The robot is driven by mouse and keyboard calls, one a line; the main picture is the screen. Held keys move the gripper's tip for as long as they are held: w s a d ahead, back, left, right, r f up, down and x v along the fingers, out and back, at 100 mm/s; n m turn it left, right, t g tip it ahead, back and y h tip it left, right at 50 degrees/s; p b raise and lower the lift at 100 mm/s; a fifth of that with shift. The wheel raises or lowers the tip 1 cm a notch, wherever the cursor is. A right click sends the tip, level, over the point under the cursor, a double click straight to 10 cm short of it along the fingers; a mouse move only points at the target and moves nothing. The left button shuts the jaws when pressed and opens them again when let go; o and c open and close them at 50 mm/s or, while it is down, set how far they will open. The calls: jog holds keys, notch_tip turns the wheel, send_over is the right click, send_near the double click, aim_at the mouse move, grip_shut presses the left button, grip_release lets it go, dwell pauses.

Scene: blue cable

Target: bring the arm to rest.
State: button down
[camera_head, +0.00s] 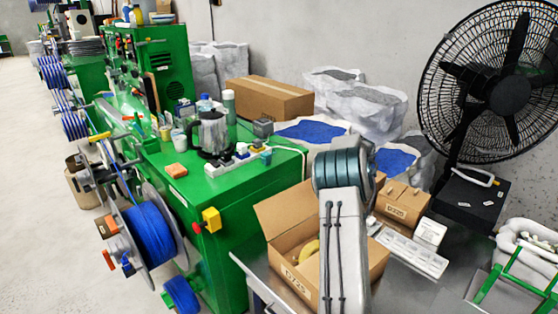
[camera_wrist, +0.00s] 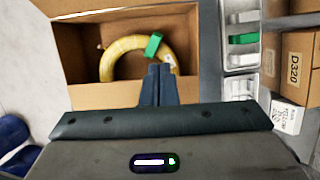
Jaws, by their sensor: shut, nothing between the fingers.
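My gripper (camera_wrist: 159,84) shows in the wrist view with its two dark fingers together, shut and empty. It is above the near side of an open cardboard box (camera_wrist: 120,93). A coil of yellow cable (camera_wrist: 115,56) with a green clip (camera_wrist: 153,45) lies inside the box, beyond the fingertips. In the head view my grey arm (camera_head: 340,240) rises in front of the open box (camera_head: 285,222) and hides part of it. The gripper itself is hidden there. A little of the yellow coil (camera_head: 308,250) shows in the box.
Right of the box are a white compartment tray (camera_head: 410,252) and a closed box (camera_head: 401,203). A green machine (camera_head: 215,185) with blue cable reels (camera_head: 150,234) stands to the left. A large black fan (camera_head: 490,85) stands at the right.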

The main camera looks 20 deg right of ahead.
jog(key=s+a+r+n, duration=0.7)
jog(key=a+r+n, duration=0.1)
jog(key=a, duration=0.2)
jog(key=s+a+r+n, duration=0.6)
jog(key=a+r+n, duration=0.15)
jog(key=a, duration=0.35)
jog(key=s+a+n, duration=0.6)
jog(key=s+n, duration=0.2)
jog(key=s, duration=0.3)
jog(key=s+a+n+h, duration=0.1)
jog(key=s+a+n, duration=0.5)
jog(key=s+n, duration=0.3)
jog(key=s, duration=0.3)
jog(key=shift+a+f, duration=0.15)
jog(key=shift+f, duration=0.2)
jog(key=shift+a, duration=0.15)
